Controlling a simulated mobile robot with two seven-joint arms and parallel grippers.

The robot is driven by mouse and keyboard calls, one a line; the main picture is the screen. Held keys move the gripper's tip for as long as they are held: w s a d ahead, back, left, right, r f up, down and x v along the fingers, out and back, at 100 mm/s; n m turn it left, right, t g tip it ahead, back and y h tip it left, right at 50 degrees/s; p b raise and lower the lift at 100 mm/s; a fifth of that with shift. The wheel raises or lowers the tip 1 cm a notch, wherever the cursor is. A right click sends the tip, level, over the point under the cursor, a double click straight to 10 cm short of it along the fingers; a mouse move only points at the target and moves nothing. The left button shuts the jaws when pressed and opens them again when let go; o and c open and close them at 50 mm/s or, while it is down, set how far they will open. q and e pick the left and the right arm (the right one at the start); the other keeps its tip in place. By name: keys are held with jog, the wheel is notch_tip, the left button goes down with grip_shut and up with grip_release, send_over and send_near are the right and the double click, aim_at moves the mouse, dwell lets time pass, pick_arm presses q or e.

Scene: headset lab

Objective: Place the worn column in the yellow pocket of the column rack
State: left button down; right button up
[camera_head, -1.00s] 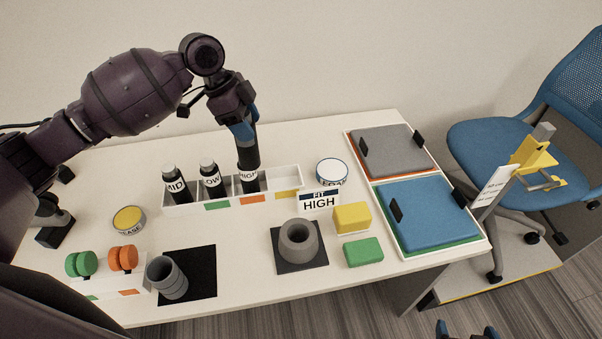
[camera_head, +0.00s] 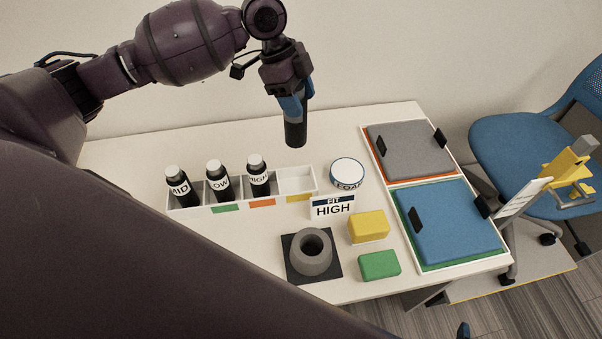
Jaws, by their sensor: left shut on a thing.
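The column rack (camera_head: 187,207) is a white row of pockets with green, orange and yellow tags on its front. Bottles marked MID (camera_head: 178,187), LOW (camera_head: 218,182) and HIGH (camera_head: 258,177) stand in its other pockets. The yellow pocket (camera_head: 296,181) at the right end is empty. My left gripper (camera_head: 293,108) is shut on a dark column (camera_head: 295,132). It holds the column roughly upright, with its lower end above and behind the yellow pocket, apart from the rack. No label shows on the column. Only a blue tip of my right gripper (camera_head: 463,331) shows at the bottom edge.
A round labelled tin (camera_head: 347,173) and a FIT HIGH sign (camera_head: 333,207) stand close to the rack's right end. A grey ring-shaped piece (camera_head: 311,252), yellow block (camera_head: 369,226) and green block (camera_head: 379,264) lie in front. Trays with grey (camera_head: 402,150) and blue (camera_head: 448,220) pads are at right.

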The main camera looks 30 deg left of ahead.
pick_arm(q)
notch_tip(320, 180, down, 19)
dwell(0.7)
jog(key=shift+f, duration=0.15)
pick_arm(e)
jog(key=shift+s+f, duration=0.15)
jog(key=shift+s, duration=0.05)
pick_arm(q)
jog(key=c, duration=0.8)
grip_release()
jog(key=shift+s, duration=0.1)
jog(key=o, duration=0.4)
jog(key=shift+c, duration=0.2)
pick_arm(e)
jog(key=shift+s+d+f, duration=0.1)
jog(key=shift+s+f, duration=0.05)
jog(key=shift+s, duration=0.15)
pick_arm(q)
jog(key=v, duration=1.2)
pick_arm(e)
jog(key=shift+f, duration=0.15)
